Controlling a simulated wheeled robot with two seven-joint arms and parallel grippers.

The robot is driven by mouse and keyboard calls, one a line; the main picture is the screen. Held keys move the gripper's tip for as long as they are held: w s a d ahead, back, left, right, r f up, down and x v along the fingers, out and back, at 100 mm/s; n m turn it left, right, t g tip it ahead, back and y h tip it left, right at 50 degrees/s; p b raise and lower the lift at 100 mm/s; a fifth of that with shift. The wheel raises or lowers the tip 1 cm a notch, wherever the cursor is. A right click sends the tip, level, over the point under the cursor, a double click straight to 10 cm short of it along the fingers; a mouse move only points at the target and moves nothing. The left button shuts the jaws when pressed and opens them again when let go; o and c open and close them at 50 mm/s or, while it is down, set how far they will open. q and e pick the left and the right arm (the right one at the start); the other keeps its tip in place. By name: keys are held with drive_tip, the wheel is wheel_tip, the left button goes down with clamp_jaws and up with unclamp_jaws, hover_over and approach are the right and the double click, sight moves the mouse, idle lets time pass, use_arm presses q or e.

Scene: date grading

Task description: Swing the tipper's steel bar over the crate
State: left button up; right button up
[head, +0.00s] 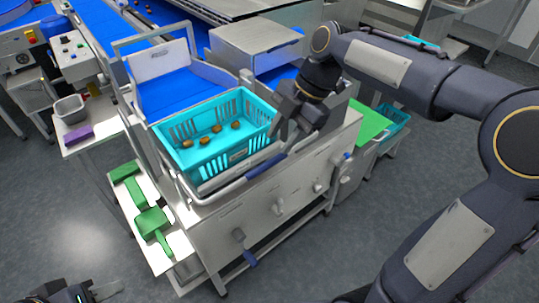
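The turquoise crate (188,160) sits upright on the tipper (215,222), with several brown dates on its floor. The steel bar (222,189) runs along the crate's near side, below its rim, and carries a dark blue sleeve (265,165). My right gripper (283,136) points down at the crate's right near corner, close above the bar's right part. I cannot tell whether it touches the bar, and its finger gap is unclear. My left gripper (94,291) is low at the bottom left, partly cut off by the frame and away from the tipper.
A blue chute (185,92) with a raised steel frame stands behind the crate. A side shelf at left holds a green scoop (152,222). A small table holds a grey tub (70,108) and a purple block (78,135). The floor at front left is clear.

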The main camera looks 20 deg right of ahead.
sight(266, 165)
drive_tip(key=x, duration=0.7)
clamp_jaws()
